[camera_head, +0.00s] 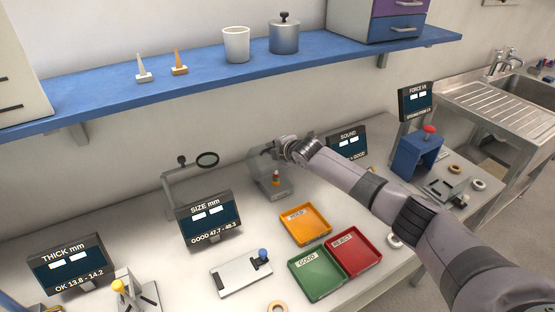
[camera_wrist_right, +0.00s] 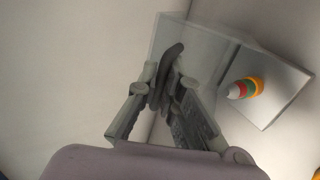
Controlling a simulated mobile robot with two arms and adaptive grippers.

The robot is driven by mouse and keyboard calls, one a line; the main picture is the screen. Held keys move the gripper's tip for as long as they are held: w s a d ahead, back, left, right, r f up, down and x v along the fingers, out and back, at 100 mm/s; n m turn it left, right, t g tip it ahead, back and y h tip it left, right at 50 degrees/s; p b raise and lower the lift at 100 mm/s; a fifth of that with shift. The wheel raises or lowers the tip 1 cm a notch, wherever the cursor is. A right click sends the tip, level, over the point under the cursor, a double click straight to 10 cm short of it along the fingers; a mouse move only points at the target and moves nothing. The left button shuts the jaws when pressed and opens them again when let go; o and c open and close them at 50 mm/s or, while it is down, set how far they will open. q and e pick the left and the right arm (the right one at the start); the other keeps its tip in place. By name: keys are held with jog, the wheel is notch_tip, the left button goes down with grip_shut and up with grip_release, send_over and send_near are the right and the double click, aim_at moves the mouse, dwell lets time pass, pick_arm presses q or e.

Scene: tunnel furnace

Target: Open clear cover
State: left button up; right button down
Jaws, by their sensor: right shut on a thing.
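The clear cover (camera_head: 259,162) is a see-through box at the grey base (camera_head: 283,192) in the middle of the bench. In the right wrist view the cover (camera_wrist_right: 205,45) stands at one side of the pale base (camera_wrist_right: 285,88). A small cone striped orange, green and red (camera_head: 276,178) stands on the base. It also shows in the wrist view (camera_wrist_right: 246,88), clear of the gripper. My right gripper (camera_head: 268,151) is at the cover's top. In the wrist view its fingers (camera_wrist_right: 167,88) are shut on a dark curved handle (camera_wrist_right: 171,68) at the cover. My left gripper is out of view.
A SOUND display (camera_head: 347,143) stands to the right, beyond my forearm. Orange (camera_head: 323,237), green (camera_head: 337,288) and red (camera_head: 373,268) trays lie in front. A blue shelf (camera_head: 110,99) runs above.

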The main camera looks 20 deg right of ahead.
jog(key=shift+w+a+r+g+b, duration=0.15)
jog(key=shift+w+g+b, duration=0.25)
jog(key=shift+w, duration=0.55)
jog(key=shift+w+a+r+b, duration=0.1)
jog(key=shift+w+b, duration=0.3)
jog(key=shift+w, duration=0.35)
jog(key=c, duration=2)
grip_release()
jog(key=shift+v, duration=6)
